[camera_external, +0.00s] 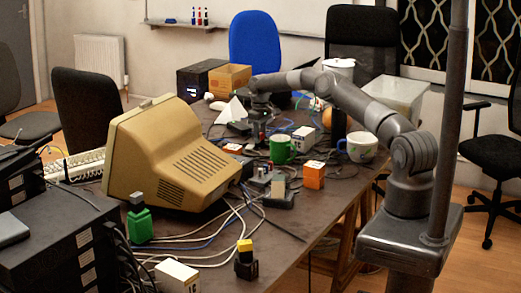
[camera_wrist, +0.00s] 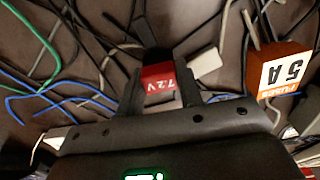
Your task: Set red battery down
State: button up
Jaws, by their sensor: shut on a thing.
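The red battery (camera_wrist: 159,77), marked 7.2V, sits between the two fingers of my gripper (camera_wrist: 162,92) in the wrist view. The fingers are closed on its sides. The battery cannot be made out clearly there. I cannot tell whether it touches the tabletop or hangs just above it.
A fuse box marked 5A (camera_wrist: 286,70) stands right of the gripper in the wrist view. Loose cables (camera_wrist: 60,90) lie around. A beige monitor (camera_external: 165,155), a white patterned mug (camera_external: 360,147) and an orange box (camera_external: 314,175) stand on the table.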

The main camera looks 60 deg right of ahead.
jog(key=o, duration=1)
